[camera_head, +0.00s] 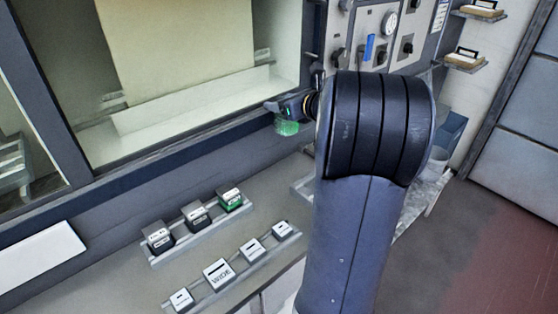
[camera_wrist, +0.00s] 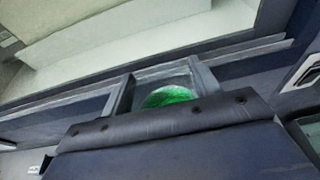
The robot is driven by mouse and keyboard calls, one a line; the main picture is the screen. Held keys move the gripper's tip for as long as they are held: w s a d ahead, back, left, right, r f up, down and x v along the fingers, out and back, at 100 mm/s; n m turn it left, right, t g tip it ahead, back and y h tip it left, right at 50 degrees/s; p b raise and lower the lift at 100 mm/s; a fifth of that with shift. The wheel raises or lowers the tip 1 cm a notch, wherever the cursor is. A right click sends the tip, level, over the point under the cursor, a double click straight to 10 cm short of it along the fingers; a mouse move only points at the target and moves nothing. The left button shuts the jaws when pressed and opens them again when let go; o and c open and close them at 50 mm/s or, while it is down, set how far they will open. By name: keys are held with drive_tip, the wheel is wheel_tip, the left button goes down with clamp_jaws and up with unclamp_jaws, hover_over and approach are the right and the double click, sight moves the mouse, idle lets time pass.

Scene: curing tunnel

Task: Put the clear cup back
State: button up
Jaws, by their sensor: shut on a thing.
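My gripper (camera_head: 290,106) is shut on the clear cup (camera_head: 287,128) and holds it above the bench, in front of the tunnel window's sill. Green contents show through the cup's clear wall. In the wrist view the cup (camera_wrist: 168,96) sits between the two fingers of my gripper (camera_wrist: 165,82), and its green contents are seen from above. The near side of the cup is hidden behind my gripper's body in that view.
The bench (camera_head: 110,285) carries a rack of dark blocks (camera_head: 197,217), one of them green, and a rack of pale blocks (camera_head: 217,274). A control panel (camera_head: 372,38) with a gauge and a blue item stands behind my arm. Wall shelves (camera_head: 465,62) hold small boxes at upper right.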

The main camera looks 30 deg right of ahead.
wheel_tip(320, 180, down, 16)
drive_tip(key=shift+f+b, duration=0.2)
drive_tip(key=shift+b, duration=0.65)
drive_tip(key=shift+f, duration=0.1)
drive_tip(key=shift+f, duration=0.15)
drive_tip(key=o, duration=1.2)
drive_tip(key=shift+c, duration=0.2)
drive_tip(key=shift+r, duration=0.25)
drive_tip(key=shift+s+d+r, duration=0.1)
drive_tip(key=shift+s, duration=0.2)
drive_tip(key=v, duration=1.1)
drive_tip(key=shift+s+b, duration=0.25)
drive_tip(key=shift+b, duration=0.15)
drive_tip(key=shift+w, duration=0.1)
